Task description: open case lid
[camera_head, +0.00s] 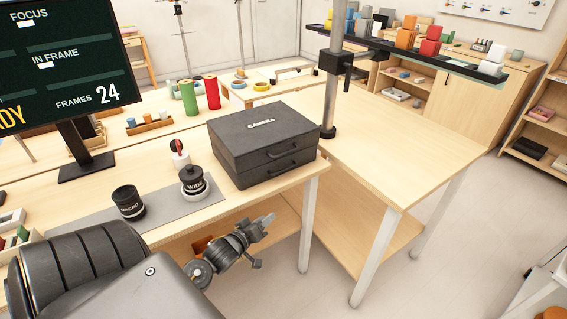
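The dark grey camera case (262,135) sits on the wooden table near its front edge. Its lid is shut, with a pale label on top. Handles show on its front face, one on the upper part and one on the lower. My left gripper (265,222) is in front of the table edge, below and apart from the case. It holds nothing that I can see; its finger gap is too small to judge. My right gripper is not in view.
Lenses marked WIDE (194,183) and MACRO (128,203) stand on a grey mat (160,212) left of the case. A monitor (68,65) stands behind them. The right tabletop (410,135) is clear.

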